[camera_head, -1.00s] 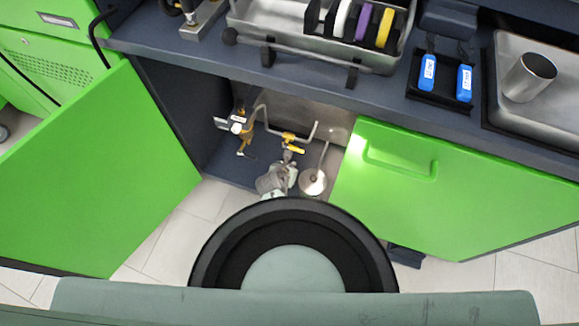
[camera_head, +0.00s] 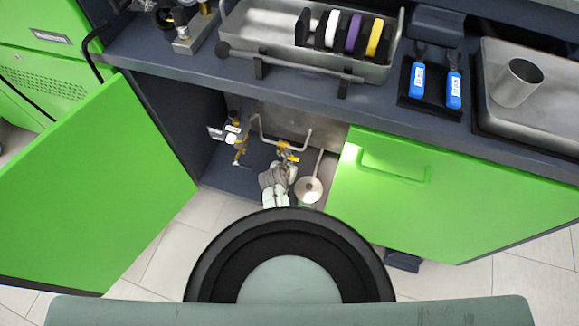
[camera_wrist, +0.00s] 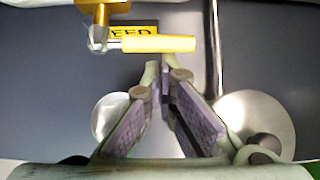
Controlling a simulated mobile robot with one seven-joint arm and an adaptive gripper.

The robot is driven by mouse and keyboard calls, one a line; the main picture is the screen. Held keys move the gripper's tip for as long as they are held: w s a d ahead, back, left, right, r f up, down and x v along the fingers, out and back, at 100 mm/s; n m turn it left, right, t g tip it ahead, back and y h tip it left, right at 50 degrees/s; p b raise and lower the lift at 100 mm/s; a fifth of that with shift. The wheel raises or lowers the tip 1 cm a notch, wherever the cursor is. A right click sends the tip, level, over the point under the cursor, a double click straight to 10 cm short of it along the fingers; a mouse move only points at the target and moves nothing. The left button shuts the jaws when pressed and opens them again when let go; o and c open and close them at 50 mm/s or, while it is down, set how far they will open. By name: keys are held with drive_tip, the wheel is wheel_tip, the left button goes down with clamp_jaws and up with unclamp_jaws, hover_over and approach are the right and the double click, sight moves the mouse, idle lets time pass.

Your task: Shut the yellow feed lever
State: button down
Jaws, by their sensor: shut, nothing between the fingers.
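The yellow feed lever (camera_wrist: 158,43) lies crosswise in the upper part of the wrist view, pointing right from a metal stem under a brass-yellow valve body (camera_wrist: 103,8). A yellow label (camera_wrist: 135,30) reading "EED", partly covered by the lever, is behind it. In the head view the small yellow lever (camera_head: 291,157) shows inside the open cabinet. My gripper (camera_wrist: 161,68) is shut and empty, its fingertips just below the lever in the picture; whether they touch it is unclear. In the head view my gripper (camera_head: 284,168) is inside the cabinet, close to the valve.
Another yellow valve (camera_head: 239,152) and bent pipes stand left in the cabinet. A round metal part (camera_head: 308,189) is at right. Green doors stand on the left (camera_head: 95,190) and right (camera_head: 450,190). The bench edge (camera_head: 300,95) is above.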

drive_tip(key=shift+r+h+p, duration=0.3)
drive_tip(key=shift+h+p, duration=0.1)
drive_tip(key=shift+p, duration=0.05)
drive_tip(key=shift+w+a+r+n+g+h+p, duration=0.25)
drive_tip(key=shift+r+n+h+p, duration=0.4)
drive_tip(key=shift+h, duration=0.7)
drive_tip(key=shift+a+r+n+g+h+p, duration=0.4)
drive_tip(key=shift+r+n+h, duration=0.45)
drive_tip(key=shift+h, duration=0.55)
drive_tip(key=shift+w+a+r+n+g+h+p, duration=0.15)
drive_tip(key=shift+a+r+n+h+p, duration=0.15)
drive_tip(key=shift+r+n+h+p, duration=0.8)
drive_tip(key=shift+a+f+m+b, duration=0.1)
drive_tip(key=shift+f+m+b, duration=0.1)
drive_tip(key=shift+m+b, duration=0.25)
